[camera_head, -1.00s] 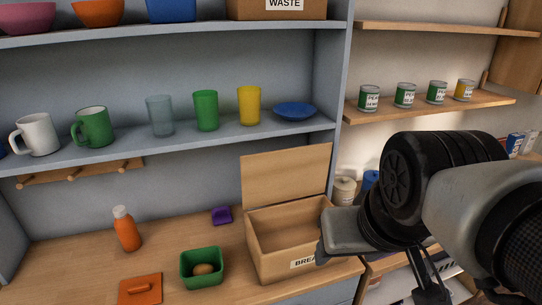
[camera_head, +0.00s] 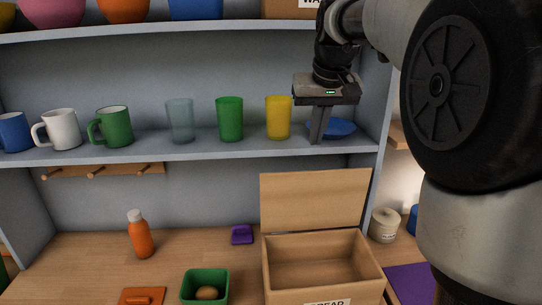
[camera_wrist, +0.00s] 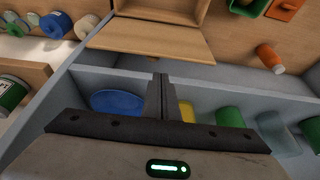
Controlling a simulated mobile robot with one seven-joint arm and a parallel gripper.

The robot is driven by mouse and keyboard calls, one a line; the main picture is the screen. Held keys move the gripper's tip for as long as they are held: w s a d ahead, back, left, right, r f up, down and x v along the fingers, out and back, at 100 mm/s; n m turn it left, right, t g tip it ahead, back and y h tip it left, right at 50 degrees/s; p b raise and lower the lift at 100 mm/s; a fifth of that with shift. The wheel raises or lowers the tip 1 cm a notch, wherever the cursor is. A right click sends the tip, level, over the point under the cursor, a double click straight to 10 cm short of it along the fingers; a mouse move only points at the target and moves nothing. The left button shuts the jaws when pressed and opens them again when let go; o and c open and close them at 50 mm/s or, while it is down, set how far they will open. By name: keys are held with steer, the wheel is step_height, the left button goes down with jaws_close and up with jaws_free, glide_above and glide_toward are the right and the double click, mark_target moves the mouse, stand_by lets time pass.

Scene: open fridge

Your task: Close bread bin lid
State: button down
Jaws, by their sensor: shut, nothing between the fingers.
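The bread bin (camera_head: 325,262) is a light wooden box on the counter with a label on its front. Its inside looks empty. Its lid (camera_head: 315,200) stands open, raised upright at the back edge. The lid also shows in the wrist view (camera_wrist: 150,42), near the top. My gripper (camera_head: 318,138) points down in front of the middle shelf, near the yellow cup and the blue plate, above the lid and apart from it. Its fingers (camera_wrist: 161,95) are together with nothing between them.
On the middle shelf stand a yellow cup (camera_head: 278,118), a green cup (camera_head: 230,119), a blue plate (camera_head: 338,128) and mugs. On the counter are an orange bottle (camera_head: 141,234), a green container (camera_head: 205,286) and a purple item (camera_head: 242,234). Counter space left of the bin is partly clear.

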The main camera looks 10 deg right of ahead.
steer(key=x, duration=1)
steer(key=shift+b, duration=0.45)
